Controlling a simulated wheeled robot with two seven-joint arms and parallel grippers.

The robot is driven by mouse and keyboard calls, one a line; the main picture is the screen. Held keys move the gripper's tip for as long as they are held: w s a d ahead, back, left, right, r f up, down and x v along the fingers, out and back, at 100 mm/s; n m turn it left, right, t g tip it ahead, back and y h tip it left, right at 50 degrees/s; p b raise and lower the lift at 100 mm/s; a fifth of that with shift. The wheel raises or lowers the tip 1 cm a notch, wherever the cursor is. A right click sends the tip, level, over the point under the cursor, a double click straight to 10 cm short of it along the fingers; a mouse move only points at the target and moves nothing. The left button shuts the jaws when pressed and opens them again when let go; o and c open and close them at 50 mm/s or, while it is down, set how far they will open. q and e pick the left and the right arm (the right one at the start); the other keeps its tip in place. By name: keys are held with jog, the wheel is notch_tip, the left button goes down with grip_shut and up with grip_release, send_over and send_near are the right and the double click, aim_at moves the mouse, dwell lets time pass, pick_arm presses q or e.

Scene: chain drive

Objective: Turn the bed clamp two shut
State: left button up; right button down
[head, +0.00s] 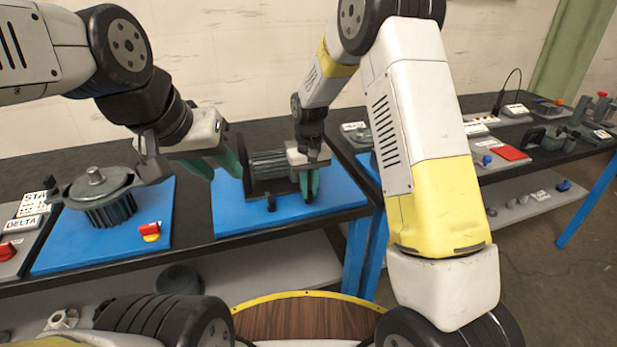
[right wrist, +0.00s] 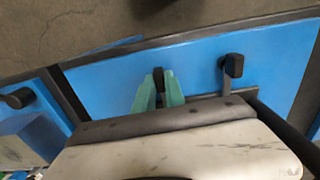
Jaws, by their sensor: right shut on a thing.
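My right gripper (head: 309,184) is low at the right end of a dark ribbed machine (head: 268,165) on a blue board (head: 232,222). In the right wrist view my right gripper (right wrist: 158,92) has its green fingers shut on a black clamp handle (right wrist: 158,74). A second black clamp handle (right wrist: 232,66) stands apart beside it; it also shows in the head view (head: 270,203). No label tells which clamp is number two. My left gripper (head: 217,163) hangs open and empty above the left of the machine, its green fingers apart.
A finned motor (head: 105,200) and a red-yellow switch (head: 150,231) sit on the left blue board (head: 60,257). STAR and DELTA labels (head: 22,222) are further left. A right-hand bench carries several tools and a red block (head: 509,153). The board's front strip is clear.

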aim_at(309, 191)
jog(key=c, duration=1.4)
grip_release()
notch_tip(309, 191, up, 7)
jog(key=shift+f, duration=0.15)
jog(key=shift+r, duration=0.55)
